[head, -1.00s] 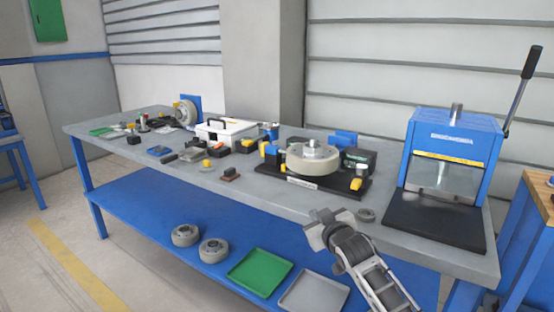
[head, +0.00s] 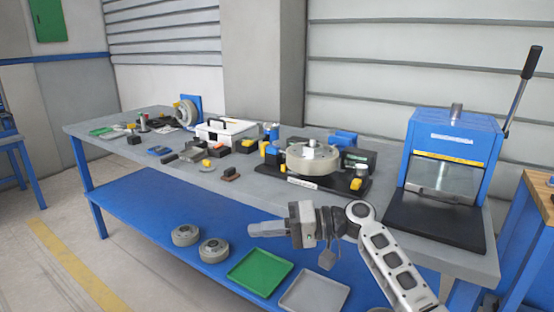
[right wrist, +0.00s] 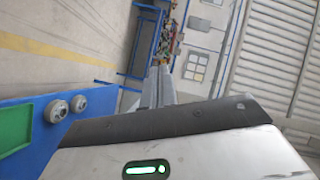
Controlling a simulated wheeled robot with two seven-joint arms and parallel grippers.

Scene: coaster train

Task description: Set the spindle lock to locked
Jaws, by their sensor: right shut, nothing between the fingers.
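The spindle fixture stands on a black base (head: 340,189) on the grey bench, with a round grey wheel (head: 313,165) lying flat on it. A small yellow block (head: 356,184) sits at the base's right end and another yellow part is at its left. I cannot tell which part is the spindle lock or how it is set. My right gripper (head: 252,229) is shut and empty in front of the bench's front edge, pointing left, apart from the fixture. Its closed fingers also show in the right wrist view (right wrist: 155,88). My left gripper is not in view.
A blue press (head: 452,145) with a raised lever stands at the bench's right. A white toolbox (head: 226,134) and several small parts are left of the fixture. The lower blue shelf holds two grey hubs (head: 185,236), a green tray (head: 259,272) and a grey tray (head: 313,292).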

